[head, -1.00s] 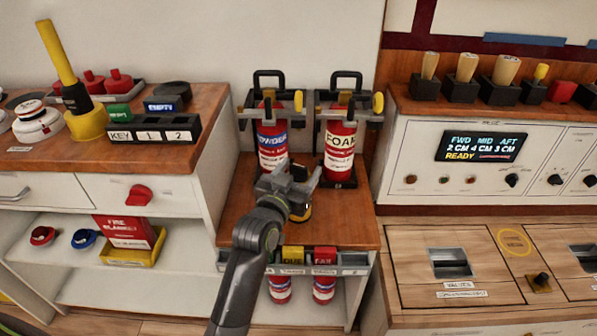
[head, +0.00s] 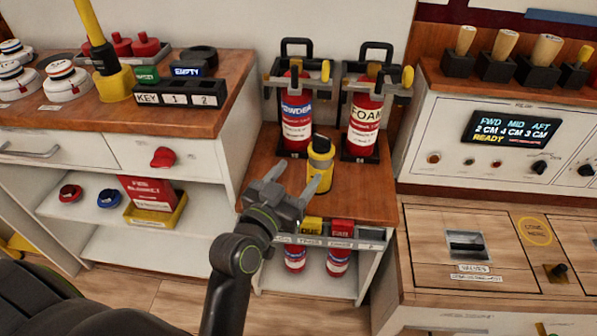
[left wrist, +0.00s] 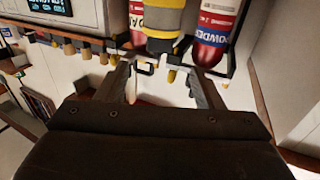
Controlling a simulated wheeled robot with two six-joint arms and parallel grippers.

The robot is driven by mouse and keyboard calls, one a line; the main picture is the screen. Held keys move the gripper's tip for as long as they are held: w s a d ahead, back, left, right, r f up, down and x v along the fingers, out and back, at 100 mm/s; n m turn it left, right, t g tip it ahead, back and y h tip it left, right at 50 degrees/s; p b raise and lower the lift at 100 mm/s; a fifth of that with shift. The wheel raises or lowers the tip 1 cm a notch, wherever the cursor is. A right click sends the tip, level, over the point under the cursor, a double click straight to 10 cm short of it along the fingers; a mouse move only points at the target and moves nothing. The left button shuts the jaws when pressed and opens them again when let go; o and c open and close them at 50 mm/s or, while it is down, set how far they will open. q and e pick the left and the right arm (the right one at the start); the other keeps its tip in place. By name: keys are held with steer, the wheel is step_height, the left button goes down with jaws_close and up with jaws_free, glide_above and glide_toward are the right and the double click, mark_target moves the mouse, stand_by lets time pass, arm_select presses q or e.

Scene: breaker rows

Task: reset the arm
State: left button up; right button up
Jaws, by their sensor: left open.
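My left gripper (head: 288,181) is open and empty in the head view. It is over the front left part of the small wooden shelf top (head: 262,160). My right gripper is in neither view.
Red POWDER (head: 296,122) and FOAM (head: 364,125) extinguishers stand in brackets behind the canister. A white cabinet (head: 226,150) is to the left, with a key tray (head: 180,100) on top. A control panel (head: 450,165) is to the right. Small extinguishers (head: 295,259) sit below.

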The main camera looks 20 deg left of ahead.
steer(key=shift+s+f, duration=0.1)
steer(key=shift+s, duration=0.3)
